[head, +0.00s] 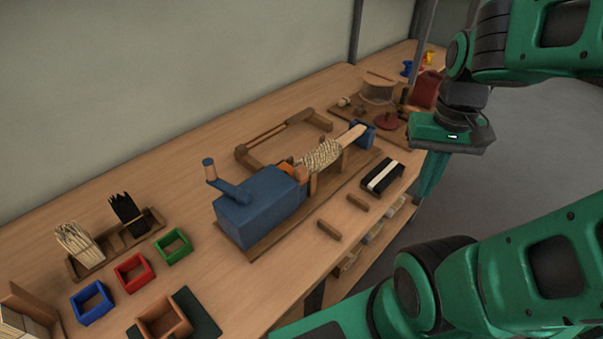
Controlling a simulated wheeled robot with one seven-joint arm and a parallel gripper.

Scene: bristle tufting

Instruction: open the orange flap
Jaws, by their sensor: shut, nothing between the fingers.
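A small orange part (292,169), which looks like the flap, sits at the far right end of the blue machine box (262,210). It is partly hidden behind the box, and I cannot tell whether it is open or shut. My gripper (427,182) is shut and empty. It points down beyond the bench's right edge, well to the right of the orange part and apart from it.
A blue crank handle (226,182) sticks up from the box. A black block with a white strip (382,178) and small wooden blocks (329,230) lie along the front edge. Red (134,272), green (173,246) and blue (92,302) trays stand at left.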

